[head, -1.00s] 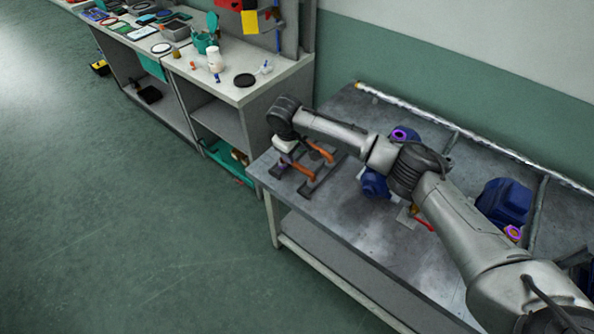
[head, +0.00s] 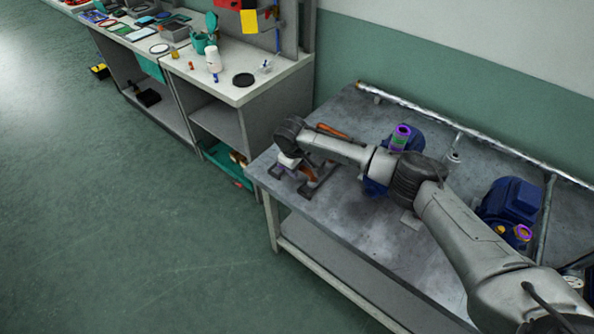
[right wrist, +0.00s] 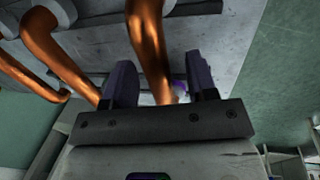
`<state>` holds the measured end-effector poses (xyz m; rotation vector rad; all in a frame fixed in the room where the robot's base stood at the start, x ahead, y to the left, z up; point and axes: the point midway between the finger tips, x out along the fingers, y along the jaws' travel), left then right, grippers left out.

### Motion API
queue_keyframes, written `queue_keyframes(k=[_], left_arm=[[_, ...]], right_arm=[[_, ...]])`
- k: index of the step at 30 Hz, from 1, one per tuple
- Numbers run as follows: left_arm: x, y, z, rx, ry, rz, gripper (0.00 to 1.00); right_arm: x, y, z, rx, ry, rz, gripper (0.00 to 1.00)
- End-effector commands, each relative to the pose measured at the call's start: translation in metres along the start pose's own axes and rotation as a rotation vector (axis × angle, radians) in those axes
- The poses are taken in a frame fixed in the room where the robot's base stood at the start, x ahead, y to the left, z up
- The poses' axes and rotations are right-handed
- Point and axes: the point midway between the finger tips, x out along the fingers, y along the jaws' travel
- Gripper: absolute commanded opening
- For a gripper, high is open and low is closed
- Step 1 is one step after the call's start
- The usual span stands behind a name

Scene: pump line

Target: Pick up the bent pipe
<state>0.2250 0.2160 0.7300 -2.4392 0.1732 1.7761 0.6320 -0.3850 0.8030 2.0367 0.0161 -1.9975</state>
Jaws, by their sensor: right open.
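Bent copper-orange pipes lie on a dark rack (head: 318,186) at the near left end of the grey table. One bent pipe (head: 332,130) shows behind my right arm and another (head: 309,174) shows beside the gripper, partly hidden by the arm. My right gripper (head: 289,163) is over the rack, its fingers hard to see there. In the right wrist view its two dark fingers (right wrist: 161,85) stand apart, with a bent pipe (right wrist: 148,45) running between them in the picture. I cannot tell whether either finger touches it. My left gripper is out of view.
Blue pumps (head: 510,200) with purple-ringed flanges stand on the table (head: 350,225), one of them partly behind my right arm. A silver pipe (head: 430,120) runs along the back edge. A cluttered workbench (head: 240,92) stands at the upper left, beyond a gap.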

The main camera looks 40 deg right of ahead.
Motion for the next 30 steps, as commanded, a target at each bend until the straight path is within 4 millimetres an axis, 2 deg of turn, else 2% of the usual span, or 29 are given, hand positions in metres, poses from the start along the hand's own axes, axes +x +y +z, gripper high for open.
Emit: queue_keyframes(k=[6, 22, 30], left_arm=[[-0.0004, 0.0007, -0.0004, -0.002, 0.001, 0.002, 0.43], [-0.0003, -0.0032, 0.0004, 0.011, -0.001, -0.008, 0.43], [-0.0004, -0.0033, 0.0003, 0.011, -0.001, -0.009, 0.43]], right_arm=[[0.0, 0.0, -0.0003, 0.0, 0.001, 0.0, 0.51], [-0.0002, 0.0, -0.0004, 0.0, 0.002, 0.0, 0.01], [-0.0005, 0.0001, -0.0005, 0.0, 0.002, 0.0, 0.0]])
